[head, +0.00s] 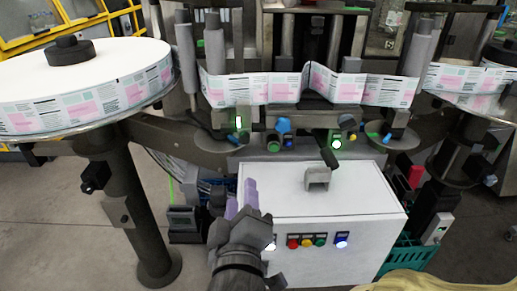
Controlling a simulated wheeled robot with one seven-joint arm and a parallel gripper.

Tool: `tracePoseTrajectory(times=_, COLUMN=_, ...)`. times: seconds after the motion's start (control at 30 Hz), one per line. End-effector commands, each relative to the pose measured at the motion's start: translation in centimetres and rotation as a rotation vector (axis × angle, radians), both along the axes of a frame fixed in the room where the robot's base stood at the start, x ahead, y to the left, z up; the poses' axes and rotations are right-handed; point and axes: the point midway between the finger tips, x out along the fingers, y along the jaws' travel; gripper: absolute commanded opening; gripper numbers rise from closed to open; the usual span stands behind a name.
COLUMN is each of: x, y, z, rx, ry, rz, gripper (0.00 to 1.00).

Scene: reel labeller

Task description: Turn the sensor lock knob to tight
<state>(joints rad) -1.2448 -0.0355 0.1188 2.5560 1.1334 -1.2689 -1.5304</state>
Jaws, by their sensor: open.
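A blue star-shaped knob (283,125) sits on the dark bracket below the label web, near the middle of the head view. A smaller blue knob (386,138) sits further right on the same machine. I cannot tell from the picture which one is the sensor lock knob, or how tight it is. My gripper (241,198) is open and empty, with pale purple fingers pointing up. It is below and left of the blue star knob, in front of the left side of the white cabinet, and apart from the knobs.
The white control cabinet (335,215) has coloured buttons (307,242) on its front and a grey bracket (318,178) on top. A large label reel (80,85) stands left on a dark post. The printed web (285,88) runs across above the knobs. A teal crate (408,258) stands right.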

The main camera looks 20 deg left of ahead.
Motion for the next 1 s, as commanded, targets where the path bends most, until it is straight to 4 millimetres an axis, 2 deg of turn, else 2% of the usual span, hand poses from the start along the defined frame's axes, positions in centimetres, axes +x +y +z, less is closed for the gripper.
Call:
tracePoseTrajectory(times=0.43, x=0.3, y=0.1, z=0.2, rx=-0.005, ry=-0.005, rz=-0.004, gripper=0.45)
tracePoseTrajectory(times=0.7, x=2.9, y=0.8, z=0.5, rx=-0.008, ry=-0.003, rz=-0.006, gripper=0.45)
tracePoseTrajectory(times=1.0, x=4.5, y=1.5, z=0.6, rx=-0.009, ry=-0.004, rz=-0.007, gripper=0.45)
